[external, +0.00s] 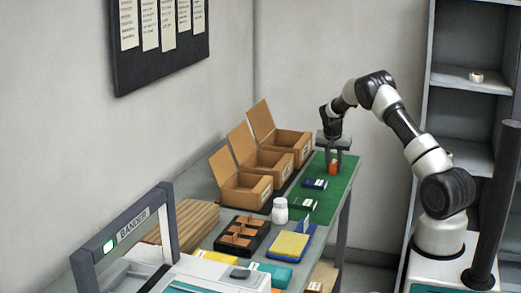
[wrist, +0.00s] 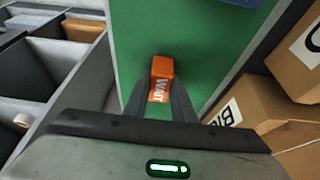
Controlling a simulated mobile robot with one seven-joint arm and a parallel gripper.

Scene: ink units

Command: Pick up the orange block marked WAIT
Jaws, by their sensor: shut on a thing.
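The orange block (wrist: 161,79), marked WAIT, is between the fingers of my gripper (wrist: 158,104) in the wrist view. The fingers are shut on its two sides, and the lettering faces the camera. In the external view the orange block (external: 333,168) shows as a small orange patch under my gripper (external: 334,160), at the far end of the green mat (external: 323,202). I cannot tell whether the block touches the mat or is slightly above it.
Three open cardboard boxes (external: 247,190) stand left of the mat. Dark blue (external: 314,184) and dark green (external: 303,204) blocks lie nearer on the mat. A white jar (external: 280,210), a dark divided tray (external: 258,226) and a yellow pad (external: 289,245) are nearer still. Grey shelves (external: 470,105) stand at right.

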